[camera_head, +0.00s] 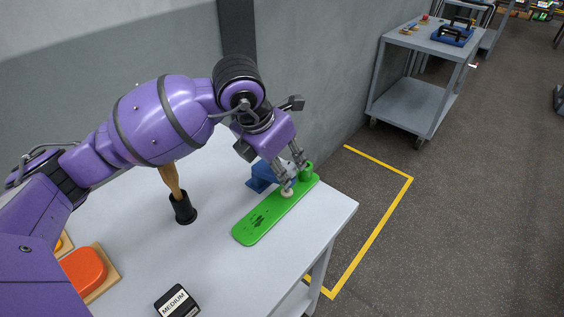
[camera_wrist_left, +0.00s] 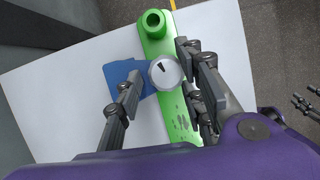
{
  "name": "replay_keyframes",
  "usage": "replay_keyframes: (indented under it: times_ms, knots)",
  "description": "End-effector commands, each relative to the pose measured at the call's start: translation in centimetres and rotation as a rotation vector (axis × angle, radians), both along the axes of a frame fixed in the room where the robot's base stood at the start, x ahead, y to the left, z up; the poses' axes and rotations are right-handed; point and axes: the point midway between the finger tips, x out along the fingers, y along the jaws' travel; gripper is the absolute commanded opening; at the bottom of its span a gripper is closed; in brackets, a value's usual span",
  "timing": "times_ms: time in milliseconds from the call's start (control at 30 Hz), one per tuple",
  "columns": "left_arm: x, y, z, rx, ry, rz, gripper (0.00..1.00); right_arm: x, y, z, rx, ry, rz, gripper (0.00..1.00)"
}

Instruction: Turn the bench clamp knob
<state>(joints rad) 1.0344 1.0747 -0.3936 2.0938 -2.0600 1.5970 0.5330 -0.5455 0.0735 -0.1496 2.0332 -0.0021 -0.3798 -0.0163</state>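A pale round knob with a dark pointer mark (camera_wrist_left: 165,72) sits on a long green plate (camera_head: 262,215) on the bench. It shows only partly in the head view (camera_head: 287,191). A hollow green cylinder (camera_wrist_left: 154,22) stands at the plate's far end, and a blue block (camera_wrist_left: 124,76) is beside the plate. My left gripper (camera_wrist_left: 162,80) is open, with fingers on both sides of the knob; I cannot tell whether they touch it. Grey finger-like parts at the right edge of the left wrist view, probably my right gripper (camera_wrist_left: 298,100), are too cut off to read.
The white bench (camera_head: 225,283) also holds a black cup (camera_head: 184,208) with a wooden handle, a black "MEDIUM" block (camera_head: 177,303) and an orange piece on a wooden board (camera_head: 105,270). A wall stands behind. A grey cart (camera_head: 412,105) is at the back right.

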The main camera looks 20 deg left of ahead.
Motion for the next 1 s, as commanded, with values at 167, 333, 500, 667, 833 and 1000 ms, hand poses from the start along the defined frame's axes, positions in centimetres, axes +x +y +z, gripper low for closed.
replay_keyframes:
  times_ms: [167, 333, 500, 667, 833, 1000]
  knots:
    - [0.0, 0.1, 0.0, 0.002, 0.0, 0.002, 0.08, 0.0, 0.1, 0.0, 0.001, 0.001, 0.0, 0.45]
    - [0.1, 0.2, 0.0, 0.004, 0.0, -0.014, 0.0, -0.2, 0.1, -0.3, 0.001, 0.005, 0.0, 0.45]
    - [0.2, 0.4, -0.1, 0.006, 0.002, -0.111, 0.0, -0.6, 0.1, -1.0, 0.0, 0.014, 0.002, 0.45]
    - [0.3, 0.4, 0.0, 0.007, -0.001, -0.136, 0.0, -0.5, 0.1, -1.0, 0.0, 0.014, 0.002, 0.45]
    - [0.3, 0.4, 0.1, 0.008, -0.001, -0.133, 0.0, -0.2, 0.1, -0.8, 0.0, 0.008, 0.003, 0.45]
    - [0.3, 0.4, 0.1, 0.006, -0.001, -0.134, 0.4, -0.1, 0.1, -0.7, -0.001, 0.006, 0.002, 0.45]
